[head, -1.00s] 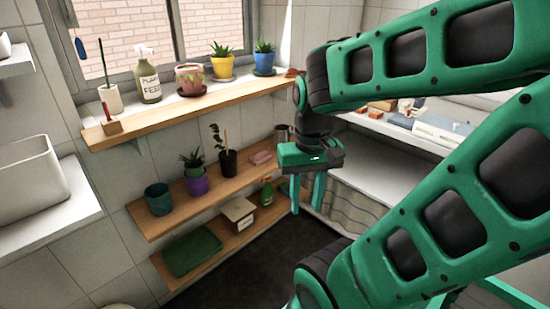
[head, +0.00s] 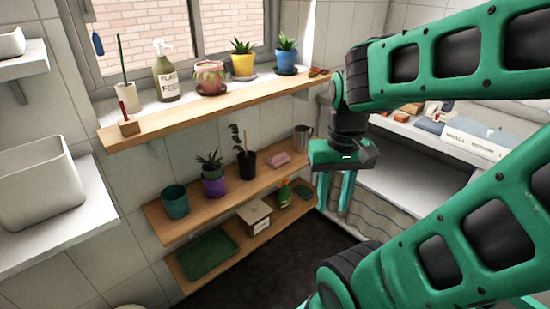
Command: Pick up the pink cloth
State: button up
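The pink cloth (head: 278,159) lies small and folded on the middle wooden shelf (head: 262,180), between the black pot with a tall plant and a metal mug. My gripper (head: 334,192) hangs with its fingers pointing down, to the right of the cloth in the picture and apart from it. The two teal fingers show a gap between them with nothing in it. The cloth is in clear view and nothing covers it.
A black plant pot (head: 246,163) stands left of the cloth and a metal mug (head: 303,136) right of it. The upper shelf (head: 215,110) juts out above. A green spray bottle (head: 285,193) and a box (head: 254,217) stand on the lower shelf. The dark floor is clear.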

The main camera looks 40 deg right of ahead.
aim_at(280, 159)
jog(key=i, duration=0.85)
